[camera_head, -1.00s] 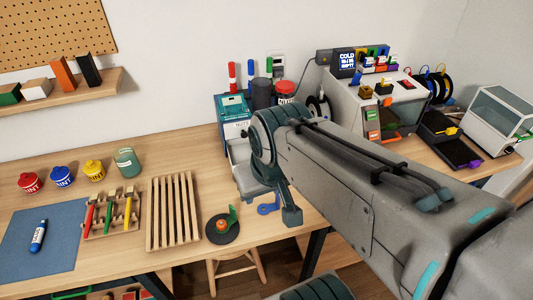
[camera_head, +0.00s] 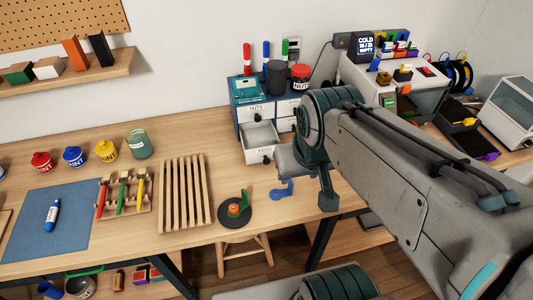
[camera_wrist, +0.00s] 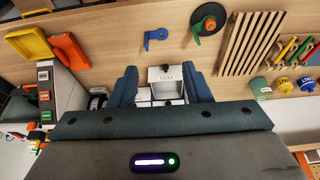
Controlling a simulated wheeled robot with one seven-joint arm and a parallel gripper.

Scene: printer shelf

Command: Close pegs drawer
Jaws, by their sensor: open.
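The blue drawer cabinet (camera_head: 242,114) stands on the bench against the wall. Its lower left drawer (camera_head: 259,136) is pulled out, and it looks empty inside. In the wrist view the pulled-out drawer (camera_wrist: 166,74) appears upside down, with its labelled front between my fingers in the picture; I take it for the pegs drawer. My gripper (camera_wrist: 162,86) is open and empty, its two blue fingers either side of the drawer in that view. In the head view my arm's end is just right of and in front of the drawer, with no clear contact. My arm hides the cabinet's right side.
A black disc (camera_head: 235,212) with an orange knob and a blue tool (camera_head: 282,191) lie in front of the cabinet. A slatted wooden rack (camera_head: 184,195) lies to the left. Jars (camera_head: 276,78) and markers stand on the cabinet. A printer stands to the right.

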